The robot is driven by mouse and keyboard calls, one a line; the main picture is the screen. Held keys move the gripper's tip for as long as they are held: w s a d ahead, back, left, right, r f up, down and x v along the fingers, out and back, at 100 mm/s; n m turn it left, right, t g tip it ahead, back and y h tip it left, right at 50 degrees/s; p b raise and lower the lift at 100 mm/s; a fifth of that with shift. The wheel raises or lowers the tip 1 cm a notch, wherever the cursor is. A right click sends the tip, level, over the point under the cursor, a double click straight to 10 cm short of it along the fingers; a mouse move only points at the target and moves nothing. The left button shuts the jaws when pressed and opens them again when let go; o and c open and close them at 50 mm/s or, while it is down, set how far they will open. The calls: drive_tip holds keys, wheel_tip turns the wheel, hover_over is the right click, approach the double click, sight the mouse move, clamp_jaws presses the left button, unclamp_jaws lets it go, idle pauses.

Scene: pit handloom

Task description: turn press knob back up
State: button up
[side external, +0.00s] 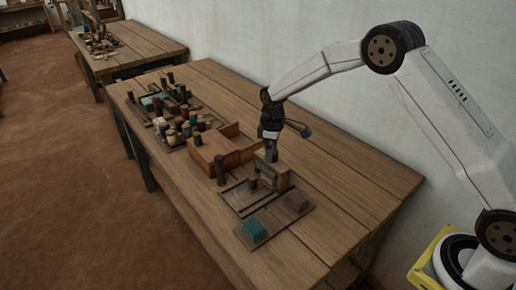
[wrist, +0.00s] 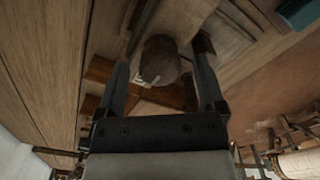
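The press knob (wrist: 160,62) is a round brown wooden knob with a pale mark on its face. In the wrist view it lies between the two fingers of my gripper (wrist: 160,65), with a gap on each side. The gripper is open. In the side external view my gripper (side external: 271,156) points down at the small wooden press frame (side external: 275,183) on its board. The knob is hard to make out there, and I cannot tell its height against the fingertips.
A teal block (side external: 254,231) and a dull purple block (side external: 297,203) sit on the board's near end. An open wooden box (side external: 215,152) and a tray of several pegs and spools stand behind. The table's right side (side external: 350,190) is clear beside the wall.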

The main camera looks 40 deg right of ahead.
drive_tip(key=shift+r, duration=0.1)
drive_tip(key=shift+r, duration=3.8)
drive_tip(key=shift+s, duration=0.1)
drive_tip(key=shift+s+r, duration=0.1)
drive_tip(key=shift+s, duration=0.1)
drive_tip(key=s+m+t, duration=0.2)
drive_tip(key=s+m, duration=0.5)
drive_tip(key=s, duration=1.9)
drive_tip(key=shift+a+f+t, duration=0.2)
drive_tip(key=shift+f+t, duration=0.1)
